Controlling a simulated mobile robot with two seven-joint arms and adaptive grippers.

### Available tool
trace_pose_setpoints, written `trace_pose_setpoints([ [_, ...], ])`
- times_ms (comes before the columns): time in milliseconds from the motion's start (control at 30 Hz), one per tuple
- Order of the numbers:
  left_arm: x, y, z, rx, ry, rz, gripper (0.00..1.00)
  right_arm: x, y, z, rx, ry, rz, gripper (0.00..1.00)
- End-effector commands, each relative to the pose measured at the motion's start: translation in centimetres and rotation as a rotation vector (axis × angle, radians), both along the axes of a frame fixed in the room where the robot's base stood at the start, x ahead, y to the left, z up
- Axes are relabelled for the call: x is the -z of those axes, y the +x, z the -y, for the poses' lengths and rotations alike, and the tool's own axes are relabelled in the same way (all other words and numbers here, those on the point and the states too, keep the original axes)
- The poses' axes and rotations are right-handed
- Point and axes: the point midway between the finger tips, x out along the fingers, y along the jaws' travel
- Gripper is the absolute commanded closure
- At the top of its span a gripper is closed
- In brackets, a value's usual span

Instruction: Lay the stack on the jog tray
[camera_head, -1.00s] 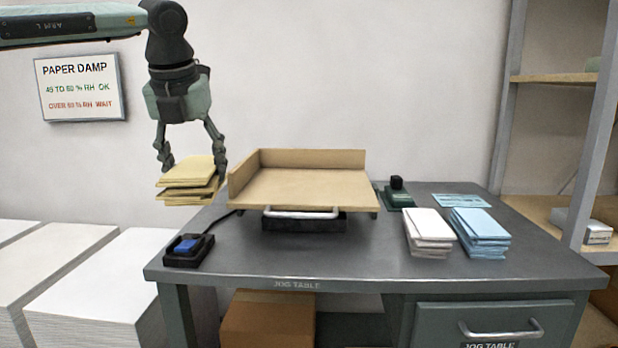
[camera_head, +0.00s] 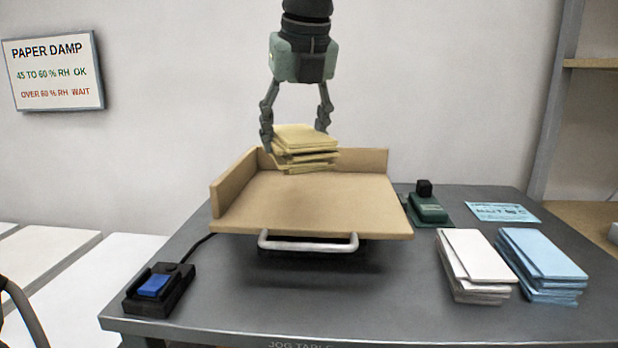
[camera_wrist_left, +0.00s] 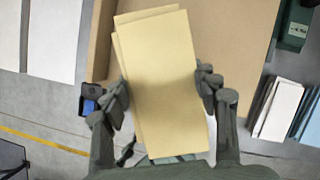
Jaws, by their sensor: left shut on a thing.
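A yellow paper stack (camera_head: 304,145) with uneven, offset layers is held between the fingers of my left gripper (camera_head: 296,133). In the left wrist view the stack (camera_wrist_left: 160,80) lies between both fingers of the gripper (camera_wrist_left: 166,96). The jog tray (camera_head: 310,205) is a tan board with raised walls at its left and back and a metal bar at its front. The stack is in front of the tray's back wall in the head view and appears above the board; its exact height is unclear. My right gripper is not in view.
On the grey table (camera_head: 400,285) stand a white paper stack (camera_head: 474,265) and a blue paper stack (camera_head: 541,265) at the right. A blue-button switch (camera_head: 155,287) sits front left. A green device (camera_head: 427,206) stands right of the tray. A wall sign (camera_head: 52,72) hangs at the left.

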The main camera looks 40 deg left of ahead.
Motion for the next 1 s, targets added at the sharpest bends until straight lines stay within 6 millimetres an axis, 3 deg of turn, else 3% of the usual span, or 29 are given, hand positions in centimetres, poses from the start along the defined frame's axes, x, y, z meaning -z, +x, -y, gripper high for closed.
trace_pose_setpoints([
  [200, 3.0, 4.5, -2.4, -0.003, -0.002, -0.004, 0.85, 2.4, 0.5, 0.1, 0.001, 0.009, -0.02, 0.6],
  [400, 4.8, 7.3, -3.9, -0.001, -0.002, 0.0, 0.85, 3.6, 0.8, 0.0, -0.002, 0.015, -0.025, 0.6],
  [633, 6.0, 8.0, -4.3, 0.001, -0.001, 0.0, 0.85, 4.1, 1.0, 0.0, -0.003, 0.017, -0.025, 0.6],
  [867, 9.1, 7.9, -4.3, 0.001, -0.001, 0.0, 0.85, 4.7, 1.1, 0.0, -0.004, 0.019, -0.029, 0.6],
  [1000, 9.3, 8.0, -4.3, 0.0, 0.0, 0.004, 0.85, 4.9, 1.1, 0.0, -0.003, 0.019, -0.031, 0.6],
])
